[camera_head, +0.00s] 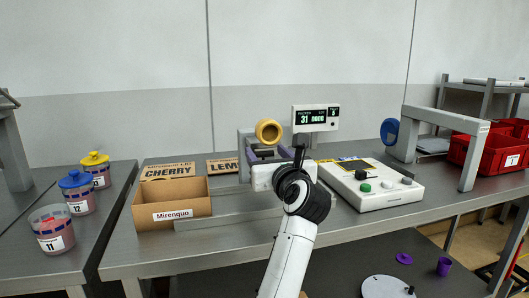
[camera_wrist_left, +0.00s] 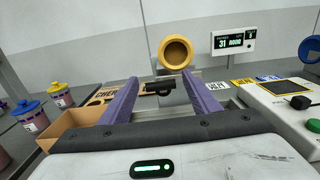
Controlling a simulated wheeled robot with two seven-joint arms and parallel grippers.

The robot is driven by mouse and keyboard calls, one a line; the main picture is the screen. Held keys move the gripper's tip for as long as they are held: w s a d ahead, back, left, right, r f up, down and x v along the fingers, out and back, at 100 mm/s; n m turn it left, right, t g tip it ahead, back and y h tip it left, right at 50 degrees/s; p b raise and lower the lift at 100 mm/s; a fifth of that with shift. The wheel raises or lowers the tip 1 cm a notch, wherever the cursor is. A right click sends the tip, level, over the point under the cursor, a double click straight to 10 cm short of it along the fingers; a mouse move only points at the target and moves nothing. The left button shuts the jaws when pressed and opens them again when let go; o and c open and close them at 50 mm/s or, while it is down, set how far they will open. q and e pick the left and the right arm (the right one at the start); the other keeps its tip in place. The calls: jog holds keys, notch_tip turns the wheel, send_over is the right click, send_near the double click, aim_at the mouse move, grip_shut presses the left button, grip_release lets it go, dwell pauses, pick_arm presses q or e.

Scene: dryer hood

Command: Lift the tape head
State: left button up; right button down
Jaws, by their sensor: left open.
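The tape head stands at the back of the steel bench, with a yellow tape roll (camera_head: 269,131) on a grey mount; the roll also shows in the left wrist view (camera_wrist_left: 175,53). Below the roll, a dark bar-like part (camera_wrist_left: 158,88) shows between my fingers in the wrist view. My left gripper (camera_head: 267,153) is open, its two purple fingers apart and pointing at the tape head (camera_wrist_left: 160,84). I see no contact, and the exact gap is hard to tell. In the head view my gripper body hides the lower part of the tape head. My right gripper is not in view.
An open carton (camera_head: 172,207) stands left of my arm. A white control unit (camera_head: 374,182) with knobs stands right, under a display (camera_head: 316,117). A grey frame (camera_head: 440,119) and red bins (camera_head: 487,153) are farther right; lidded jars (camera_head: 78,193) stand left.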

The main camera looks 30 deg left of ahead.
pick_arm(q)
jog(key=v, duration=0.5)
jog(key=shift+s, duration=0.1)
dwell(0.3)
